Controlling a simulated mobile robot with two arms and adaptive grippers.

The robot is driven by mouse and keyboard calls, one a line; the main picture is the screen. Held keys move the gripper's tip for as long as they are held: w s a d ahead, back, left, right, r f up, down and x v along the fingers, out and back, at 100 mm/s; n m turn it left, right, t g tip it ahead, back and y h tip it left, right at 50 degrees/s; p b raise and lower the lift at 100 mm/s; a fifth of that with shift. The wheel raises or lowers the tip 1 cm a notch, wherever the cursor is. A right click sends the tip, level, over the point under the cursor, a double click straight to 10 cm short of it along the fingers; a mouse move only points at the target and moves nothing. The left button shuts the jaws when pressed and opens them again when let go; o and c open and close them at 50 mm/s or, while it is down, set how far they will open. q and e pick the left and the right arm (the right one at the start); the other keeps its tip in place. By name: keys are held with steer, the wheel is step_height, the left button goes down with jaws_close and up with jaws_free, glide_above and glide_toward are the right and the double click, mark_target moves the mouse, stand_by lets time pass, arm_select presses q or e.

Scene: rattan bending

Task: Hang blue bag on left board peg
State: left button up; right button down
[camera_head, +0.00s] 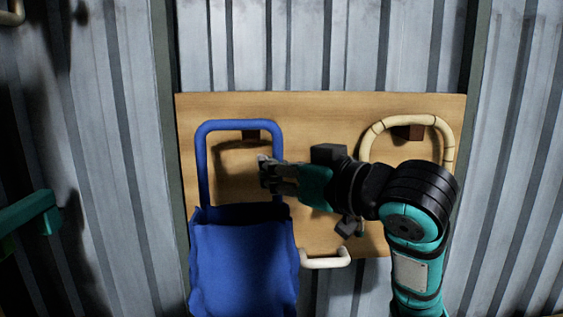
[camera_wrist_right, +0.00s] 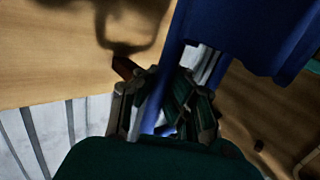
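The blue bag (camera_head: 243,268) hangs upright in front of the wooden board, with its stiff blue handle loop standing above it. The left board peg (camera_head: 250,135), a small dark brown block, shows just under the handle's top bar; I cannot tell whether the bar rests on it. My right gripper (camera_head: 268,173) is shut on the right side of the handle. In the right wrist view the blue bag (camera_wrist_right: 245,35) is at the top, its handle runs between the fingers (camera_wrist_right: 165,112), and the reddish-brown peg (camera_wrist_right: 124,67) is just beyond them. My left gripper is out of view.
The wooden board (camera_head: 330,110) is fixed to a corrugated metal wall (camera_head: 110,150). A pale rattan handle (camera_head: 375,128) hangs at the right peg (camera_head: 408,132), close to my right arm. A small pale handle (camera_head: 325,262) shows at the board's lower edge.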

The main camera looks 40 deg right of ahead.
steer(key=shift+s+d+r, duration=0.45)
steer(key=shift+s+r, duration=0.05)
steer(key=shift+r, duration=0.05)
steer(key=w+d+f+b, duration=0.2)
steer(key=w+d, duration=0.3)
steer(key=w, duration=0.4)
steer(key=shift+w+d+f+b, duration=0.2)
steer(key=shift+d+b, duration=0.1)
steer(key=shift+b, duration=0.6)
steer(key=c, duration=1.4)
jaws_free()
steer(key=s+d+r, duration=0.1)
steer(key=s+d, duration=0.1)
steer(key=s, duration=1)
